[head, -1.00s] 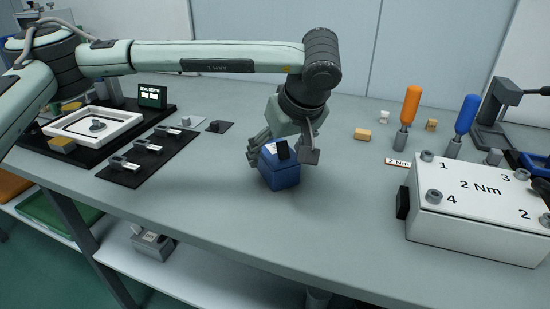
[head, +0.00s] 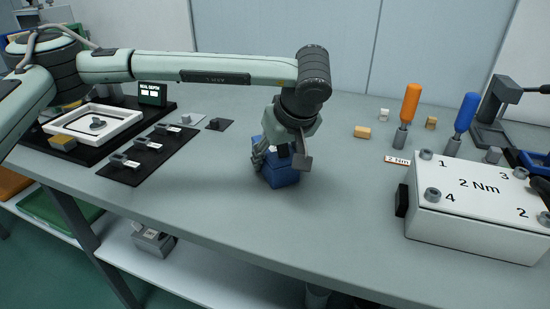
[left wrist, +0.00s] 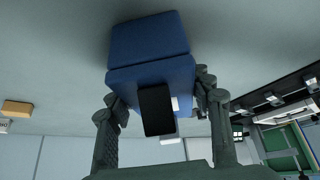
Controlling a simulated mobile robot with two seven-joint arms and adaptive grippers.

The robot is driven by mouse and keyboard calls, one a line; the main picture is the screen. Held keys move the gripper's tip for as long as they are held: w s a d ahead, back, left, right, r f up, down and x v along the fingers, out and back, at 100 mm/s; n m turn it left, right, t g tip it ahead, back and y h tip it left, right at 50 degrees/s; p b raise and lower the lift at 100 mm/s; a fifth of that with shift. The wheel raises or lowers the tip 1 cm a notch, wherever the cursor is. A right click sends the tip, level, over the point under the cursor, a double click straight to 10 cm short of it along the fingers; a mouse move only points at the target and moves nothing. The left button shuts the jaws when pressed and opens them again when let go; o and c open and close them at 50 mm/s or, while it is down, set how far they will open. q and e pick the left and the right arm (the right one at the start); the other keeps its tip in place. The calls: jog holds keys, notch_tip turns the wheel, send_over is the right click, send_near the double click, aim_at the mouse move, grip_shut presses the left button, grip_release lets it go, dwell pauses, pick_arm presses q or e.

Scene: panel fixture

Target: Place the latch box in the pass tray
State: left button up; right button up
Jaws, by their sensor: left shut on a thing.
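The latch box (head: 283,178) is a small blue box with a dark latch on its side, on the grey bench near the middle of the head view. My left gripper (head: 279,160) reaches down over it and is shut on it, partly hiding its top. In the left wrist view the blue box (left wrist: 150,38) fills the upper middle, its dark latch facing the camera, with fingers of the left gripper (left wrist: 160,90) on both sides. The box appears to rest on the bench. My right gripper is not in view. A green tray (head: 52,216) lies on the lower shelf; I cannot tell whether it is the pass tray.
A white framed tray (head: 93,138) and a dark strip with several latches (head: 147,155) stand left. A white numbered box (head: 478,218), orange driver (head: 410,104) and blue driver (head: 466,114) stand right. Bench between the box and the numbered box is clear.

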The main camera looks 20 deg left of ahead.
pick_arm(q)
grip_shut()
jog(key=shift+r, duration=0.15)
jog(key=shift+r, duration=0.25)
notch_tip(320, 180, up, 4)
jog(key=shift+f+b, duration=0.25)
jog(key=shift+b, duration=0.15)
jog(key=s+a+r, duration=0.1)
jog(key=a+r, duration=0.2)
jog(key=a, duration=0.2)
jog(key=s+a+r+b, duration=0.1)
jog(key=s+a+r, duration=0.1)
jog(key=a, duration=0.4)
jog(key=shift+s+r, duration=0.3)
jog(key=shift+r, duration=0.55)
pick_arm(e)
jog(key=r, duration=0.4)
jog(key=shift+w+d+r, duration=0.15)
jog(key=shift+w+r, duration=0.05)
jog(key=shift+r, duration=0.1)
